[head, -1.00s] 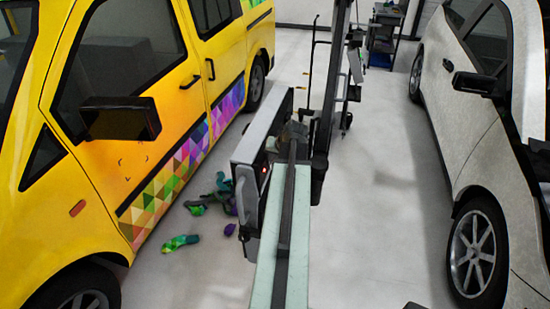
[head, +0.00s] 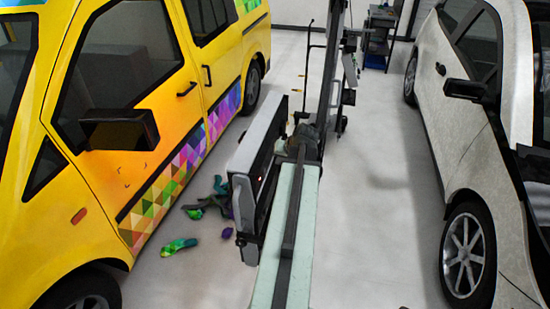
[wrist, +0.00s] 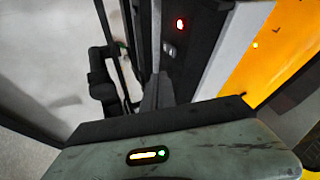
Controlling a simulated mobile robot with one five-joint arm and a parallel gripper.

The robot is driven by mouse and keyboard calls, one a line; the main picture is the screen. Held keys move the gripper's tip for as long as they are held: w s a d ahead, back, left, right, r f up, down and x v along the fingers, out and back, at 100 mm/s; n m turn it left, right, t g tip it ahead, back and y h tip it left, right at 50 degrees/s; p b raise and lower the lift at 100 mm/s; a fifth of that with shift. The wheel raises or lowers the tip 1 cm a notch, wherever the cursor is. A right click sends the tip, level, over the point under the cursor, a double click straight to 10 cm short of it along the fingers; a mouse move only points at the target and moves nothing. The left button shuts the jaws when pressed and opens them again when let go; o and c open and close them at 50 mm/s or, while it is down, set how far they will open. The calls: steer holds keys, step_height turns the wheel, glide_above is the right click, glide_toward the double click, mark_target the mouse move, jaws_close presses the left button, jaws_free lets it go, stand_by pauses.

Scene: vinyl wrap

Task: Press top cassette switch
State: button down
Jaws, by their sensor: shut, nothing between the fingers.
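The cassette unit (head: 252,165) is a long grey and black box between the yellow van and my arm, with a small red light on its side. In the wrist view, its dark panel (wrist: 186,60) shows a lit red light and a small pale switch (wrist: 168,48) below it. My gripper (wrist: 158,82) is shut and empty. Its grey fingers point up at the panel, just below the switch in the picture. I cannot tell whether they touch the panel. In the head view, the dark end of my arm is beside the unit, and its fingertips are not clear.
A yellow van (head: 180,75) with coloured triangles stands left and a silver car (head: 470,150) right. A dark upright mast (head: 330,80) rises behind the unit. Scraps of coloured film (head: 180,246) lie on the floor. The pale floor (head: 385,200) between mast and car is clear.

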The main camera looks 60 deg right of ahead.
steer(key=p+v, duration=0.2)
steer(key=v, duration=0.1)
steer(key=w+p+v, duration=0.1)
steer(key=v, duration=0.1)
steer(key=shift+s+a+r, duration=0.1)
steer(key=shift+a+r, duration=0.25)
steer(key=shift+r, duration=0.1)
